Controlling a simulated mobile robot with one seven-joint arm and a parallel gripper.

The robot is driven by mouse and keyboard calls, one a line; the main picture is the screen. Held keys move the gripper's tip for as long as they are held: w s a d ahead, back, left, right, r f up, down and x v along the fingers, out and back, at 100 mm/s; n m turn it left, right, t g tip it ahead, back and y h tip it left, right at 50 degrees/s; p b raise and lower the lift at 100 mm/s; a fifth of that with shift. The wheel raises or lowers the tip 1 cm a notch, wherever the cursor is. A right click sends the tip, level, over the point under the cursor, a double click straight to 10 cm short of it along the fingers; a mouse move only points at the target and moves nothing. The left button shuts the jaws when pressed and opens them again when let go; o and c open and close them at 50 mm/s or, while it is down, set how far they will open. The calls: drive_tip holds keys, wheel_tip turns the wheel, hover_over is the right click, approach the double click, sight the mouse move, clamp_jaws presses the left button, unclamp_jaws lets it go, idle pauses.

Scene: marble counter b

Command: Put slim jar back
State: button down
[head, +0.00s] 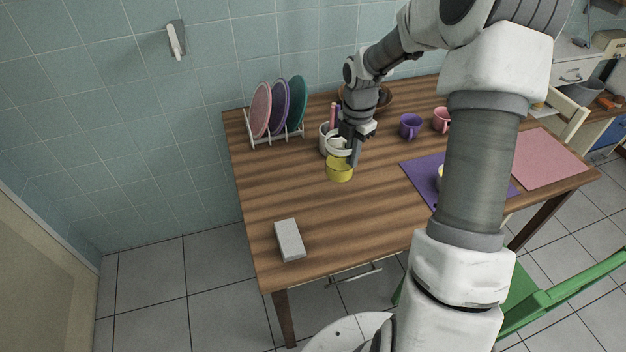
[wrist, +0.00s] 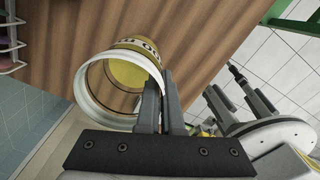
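The slim jar (head: 340,172) is yellow with a wide white rim and an open mouth. In the head view it is at or just above the table's left-middle part; whether its base touches the wood is unclear. In the wrist view the jar (wrist: 149,51) shows dark lettering on its side and its mouth faces the camera. My gripper (head: 354,160) is at the jar's right side. In the wrist view my gripper (wrist: 164,78) has its fingers close together across the right edge of the rim, one seemingly inside and one outside. They appear shut on the wall.
A plate rack (head: 275,137) with several plates stands back left. A white holder (head: 324,138) is just behind the jar. A bowl (head: 382,98), a purple mug (head: 410,126) and a pink mug (head: 441,119) stand further right. A grey block (head: 289,240) lies front left, with bare wood around it.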

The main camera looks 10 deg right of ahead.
drive_tip(key=shift+w+a+f+b, duration=0.15)
drive_tip(key=shift+w+a+f, duration=0.7)
drive_tip(key=shift+a+f, duration=0.6)
drive_tip(key=shift+w+a+f+b, duration=0.1)
drive_tip(key=shift+w+a+f, duration=0.85)
drive_tip(key=shift+f, duration=0.75)
drive_tip(key=shift+w+a+f+b, duration=0.15)
drive_tip(key=shift+w+a+f, duration=0.55)
drive_tip(key=shift+a+f, duration=0.85)
drive_tip(key=shift+d, duration=0.1)
drive_tip(key=shift+f, duration=0.2)
drive_tip(key=c, duration=1.1)
unclamp_jaws()
